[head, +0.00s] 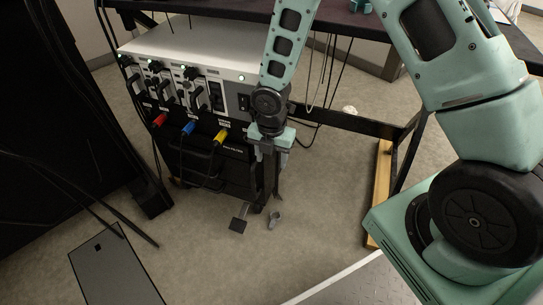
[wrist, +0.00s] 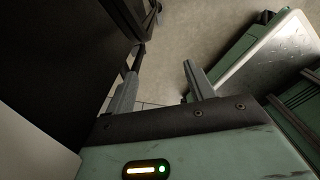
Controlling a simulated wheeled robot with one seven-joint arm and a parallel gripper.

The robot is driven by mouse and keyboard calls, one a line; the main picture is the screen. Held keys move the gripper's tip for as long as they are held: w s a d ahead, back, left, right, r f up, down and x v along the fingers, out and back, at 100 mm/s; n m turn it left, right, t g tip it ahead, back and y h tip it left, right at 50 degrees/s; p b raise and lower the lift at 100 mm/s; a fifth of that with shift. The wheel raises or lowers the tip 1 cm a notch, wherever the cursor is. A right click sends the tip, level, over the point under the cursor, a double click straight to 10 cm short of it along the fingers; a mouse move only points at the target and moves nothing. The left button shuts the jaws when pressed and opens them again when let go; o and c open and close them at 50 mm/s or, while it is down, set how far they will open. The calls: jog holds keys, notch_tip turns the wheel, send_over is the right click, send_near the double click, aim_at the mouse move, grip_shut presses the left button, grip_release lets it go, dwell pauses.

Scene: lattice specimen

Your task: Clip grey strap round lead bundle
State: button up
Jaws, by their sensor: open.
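My gripper (head: 268,185) hangs fingers down at the right front corner of the instrument cart. In the wrist view my gripper (wrist: 160,85) has its two grey fingers apart with nothing between them. A small grey ring-like piece (head: 274,219), possibly the grey strap, lies on the floor just below my gripper; I cannot tell for sure. Leads with a red plug (head: 159,120), a blue plug (head: 188,128) and a yellow plug (head: 221,136) hang from the instrument front. Their lower parts are dark against the cart, and I cannot make out a strap around them.
The white-topped instrument (head: 190,48) sits on the black cart, close to the left of my gripper. A grey panel (head: 115,268) lies front left. Loose cables hang behind, under the table.

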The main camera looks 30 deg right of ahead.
jog(key=shift+o, duration=0.2)
jog(key=shift+w+d+r, duration=0.2)
jog(key=shift+w+d, duration=0.15)
jog(key=shift+w, duration=0.3)
jog(key=shift+r+p, duration=2.6)
jog(key=shift+p, duration=0.2)
notch_tip(320, 180, up, 12)
jog(key=p, duration=0.5)
jog(key=shift+s+f, duration=0.2)
jog(key=shift+s, duration=0.25)
